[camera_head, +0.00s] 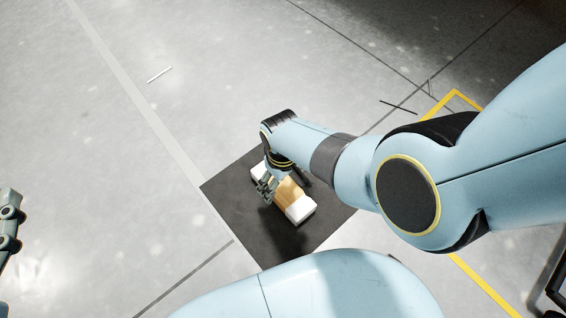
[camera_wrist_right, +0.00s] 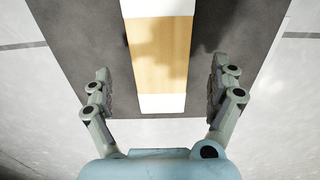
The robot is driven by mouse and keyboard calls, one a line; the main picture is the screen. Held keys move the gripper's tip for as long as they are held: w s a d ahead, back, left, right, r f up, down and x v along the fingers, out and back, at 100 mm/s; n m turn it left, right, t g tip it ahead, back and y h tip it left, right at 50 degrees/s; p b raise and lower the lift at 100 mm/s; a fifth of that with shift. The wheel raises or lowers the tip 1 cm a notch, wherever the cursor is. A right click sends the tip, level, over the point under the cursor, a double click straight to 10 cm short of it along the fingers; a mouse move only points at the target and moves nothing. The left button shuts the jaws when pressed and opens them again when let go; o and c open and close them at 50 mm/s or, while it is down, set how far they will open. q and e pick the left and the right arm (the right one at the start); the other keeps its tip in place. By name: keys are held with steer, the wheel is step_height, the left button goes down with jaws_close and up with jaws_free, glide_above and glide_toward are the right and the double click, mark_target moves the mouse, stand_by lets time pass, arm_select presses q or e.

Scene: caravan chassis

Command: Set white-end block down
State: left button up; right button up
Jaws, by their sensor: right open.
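The white-end block (camera_head: 288,195), wooden in the middle with white ends, lies on a dark mat (camera_head: 232,190) in the head view. In the right wrist view the block (camera_wrist_right: 160,55) runs lengthwise between the fingers. My right gripper (camera_head: 268,187) is at the block, partly hiding it in the head view. In the wrist view the right gripper (camera_wrist_right: 160,92) is open, with a gap between each finger and the block's sides. My left gripper (camera_head: 8,232) shows only in part at the left edge; its jaw state cannot be told.
Grey concrete floor (camera_head: 110,180) surrounds the mat, with a pale strip on the left. Yellow floor lines (camera_head: 486,284) run at the right. A thin white stick (camera_head: 159,74) and a dark thin piece (camera_head: 398,107) lie on the floor. The floor left of the mat is clear.

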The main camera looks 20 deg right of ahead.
mark_target(283, 187)
steer(key=shift+r+p, duration=0.55)
steer(key=shift+r, duration=0.25)
step_height(283, 187, up, 3)
steer(key=p, duration=0.2)
steer(key=shift+w+r+p, duration=0.1)
steer(key=shift+p, duration=0.25)
steer(key=shift+r, duration=0.3)
arm_select(q)
steer(key=s+a+f+n+g+y+p, duration=0.1)
steer(key=s+f+g+p, duration=0.1)
steer(key=s+f+g, duration=0.4)
steer(key=shift+s+a+g, duration=0.3)
steer(key=shift+a+g, duration=0.05)
steer(key=shift+g, duration=1.95)
arm_select(e)
steer(key=shift+r, duration=0.85)
